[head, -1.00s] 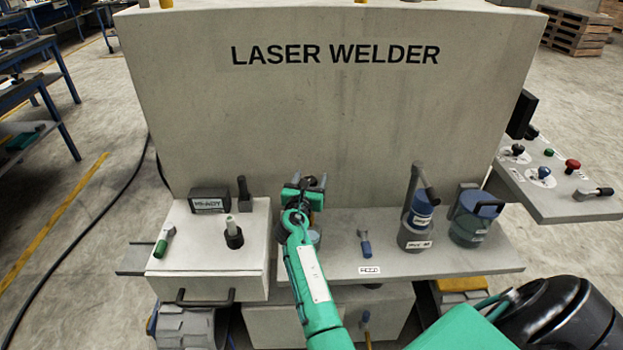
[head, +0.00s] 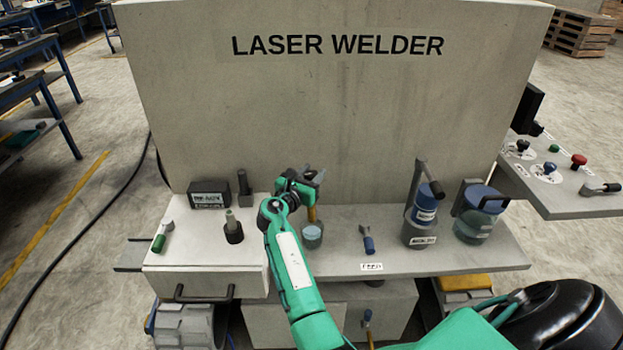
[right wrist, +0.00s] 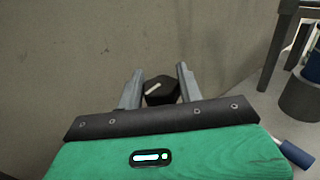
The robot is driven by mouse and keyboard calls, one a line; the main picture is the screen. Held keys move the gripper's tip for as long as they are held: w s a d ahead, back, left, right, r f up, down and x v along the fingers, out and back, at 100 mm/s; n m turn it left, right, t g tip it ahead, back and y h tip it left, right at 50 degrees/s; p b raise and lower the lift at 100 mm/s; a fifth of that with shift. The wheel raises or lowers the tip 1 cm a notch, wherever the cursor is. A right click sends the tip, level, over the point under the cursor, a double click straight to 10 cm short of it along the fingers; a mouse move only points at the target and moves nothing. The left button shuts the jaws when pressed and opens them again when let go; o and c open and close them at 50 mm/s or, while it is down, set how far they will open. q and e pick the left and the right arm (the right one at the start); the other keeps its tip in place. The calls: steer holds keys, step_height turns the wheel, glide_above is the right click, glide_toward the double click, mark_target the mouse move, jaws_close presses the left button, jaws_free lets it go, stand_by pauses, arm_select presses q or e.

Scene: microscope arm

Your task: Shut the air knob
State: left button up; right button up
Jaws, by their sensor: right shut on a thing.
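In the right wrist view a dark faceted knob (right wrist: 161,91) with a pale pointer line sits between the two grey fingers of my right gripper (right wrist: 158,88). The line slants up to the right. The gripper is shut on the knob, in front of the grey panel (right wrist: 60,60). In the head view my right gripper (head: 314,178) is at the low middle of the welder's panel, and its body hides the knob. No label for the knob can be read. My left gripper is not in view.
A yellowish post (head: 311,213) and a small jar (head: 312,236) stand just below my right gripper. A blue-handled lever (head: 368,242), a clamp-topped canister (head: 420,225) and a blue-lidded jar (head: 477,220) stand to the right. A black post (head: 245,185) stands to the left.

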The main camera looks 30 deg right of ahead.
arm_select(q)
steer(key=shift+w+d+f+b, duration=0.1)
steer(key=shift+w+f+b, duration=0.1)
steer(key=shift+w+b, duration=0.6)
arm_select(e)
steer(key=shift+f+m+g+h, duration=0.1)
steer(key=shift+m+g+h, duration=0.7)
steer(key=shift+m+g, duration=0.95)
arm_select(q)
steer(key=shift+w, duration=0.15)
arm_select(e)
steer(key=shift+n+g, duration=0.35)
steer(key=o, duration=1)
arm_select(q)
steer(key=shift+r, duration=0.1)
